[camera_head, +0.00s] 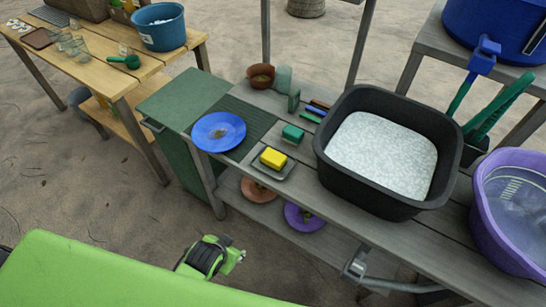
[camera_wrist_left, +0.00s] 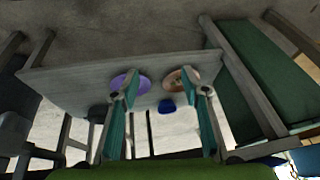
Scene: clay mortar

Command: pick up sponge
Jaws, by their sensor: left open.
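A yellow sponge (camera_head: 273,158) lies on a small grey dish (camera_head: 284,172) on the wooden bench in the head view. A similar green block (camera_head: 293,133), perhaps another sponge, lies just behind it. My left gripper (camera_head: 236,259) is low in front of the bench, nearer to me than the yellow sponge and well apart from it. In the left wrist view its two teal fingers (camera_wrist_left: 168,92) are spread with nothing between them. I do not make out the yellow sponge in that view.
A black tub (camera_head: 331,153) stands right of the sponge, a blue plate (camera_head: 232,145) left. A purple plate (camera_head: 305,217) and a pinkish plate (camera_head: 258,190) lie on the lower shelf. A tap-like fitting (camera_head: 356,267) juts from the bench front. A purple basin (camera_head: 500,235) stands far right.

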